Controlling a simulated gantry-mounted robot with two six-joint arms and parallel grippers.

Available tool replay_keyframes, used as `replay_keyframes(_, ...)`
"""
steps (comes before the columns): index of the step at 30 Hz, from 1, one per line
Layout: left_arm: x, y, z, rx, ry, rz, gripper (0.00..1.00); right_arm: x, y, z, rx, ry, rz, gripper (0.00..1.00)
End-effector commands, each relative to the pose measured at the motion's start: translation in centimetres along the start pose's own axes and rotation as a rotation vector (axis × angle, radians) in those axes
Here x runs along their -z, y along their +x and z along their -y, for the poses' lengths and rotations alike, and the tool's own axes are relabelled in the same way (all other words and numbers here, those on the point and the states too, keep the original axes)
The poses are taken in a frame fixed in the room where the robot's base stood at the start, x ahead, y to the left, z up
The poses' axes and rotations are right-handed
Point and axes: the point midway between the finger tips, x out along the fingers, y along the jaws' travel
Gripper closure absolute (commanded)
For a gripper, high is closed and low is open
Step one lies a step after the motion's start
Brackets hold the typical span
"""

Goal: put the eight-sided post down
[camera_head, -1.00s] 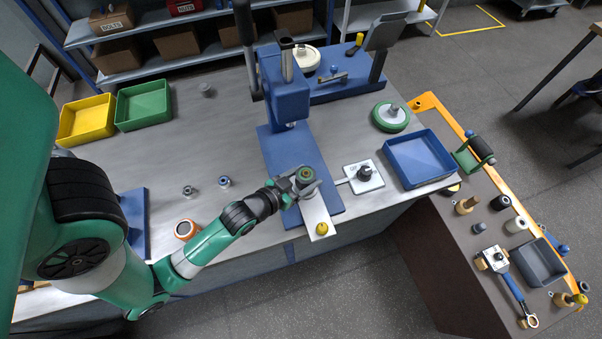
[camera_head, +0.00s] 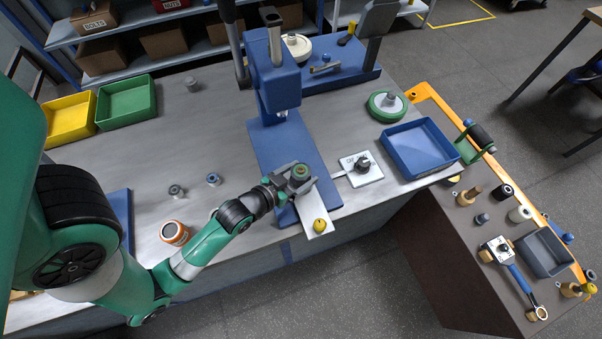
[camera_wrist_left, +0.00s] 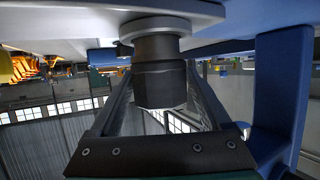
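The eight-sided post (camera_wrist_left: 160,86) is a dark faceted block with a round collar and a wider pale disc at its base, close in the left wrist view, which looks upside down. In the head view its greenish round top (camera_head: 299,170) shows between the fingers of my left gripper (camera_head: 295,181), over the inner end of a white strip (camera_head: 318,210). In the wrist view the fingers (camera_wrist_left: 160,110) lie along both sides of the post and appear closed on it. Whether the base disc fully touches the surface is unclear. My right gripper is not in view.
A blue press (camera_head: 275,80) stands just behind. A yellow knob (camera_head: 320,226) sits on the strip's front end. A white plate with a dark knob (camera_head: 363,164) and a blue tray (camera_head: 418,148) are to the right. Small posts (camera_head: 214,179) stand left on open bench.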

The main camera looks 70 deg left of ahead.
Motion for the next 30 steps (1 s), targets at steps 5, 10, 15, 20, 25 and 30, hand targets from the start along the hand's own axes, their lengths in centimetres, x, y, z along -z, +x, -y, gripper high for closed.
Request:
replay_keyframes(5,0.0,0.0,0.0,0.000,0.000,-0.001,0.01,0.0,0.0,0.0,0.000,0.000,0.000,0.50)
replay_keyframes(10,0.0,0.0,0.0,0.000,0.000,-0.001,0.01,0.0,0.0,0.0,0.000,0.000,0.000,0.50)
replay_keyframes(15,-0.3,-0.2,0.0,0.000,0.000,0.000,0.01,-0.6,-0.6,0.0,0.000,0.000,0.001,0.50)
replay_keyframes(20,0.2,-4.1,0.1,0.001,0.001,0.002,0.01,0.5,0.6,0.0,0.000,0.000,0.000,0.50)
replay_keyframes(25,0.1,-8.3,0.2,-0.002,0.001,0.004,0.01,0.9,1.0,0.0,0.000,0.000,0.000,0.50)
replay_keyframes(30,0.1,-10.9,0.2,-0.002,0.002,0.001,0.01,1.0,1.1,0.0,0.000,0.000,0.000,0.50)
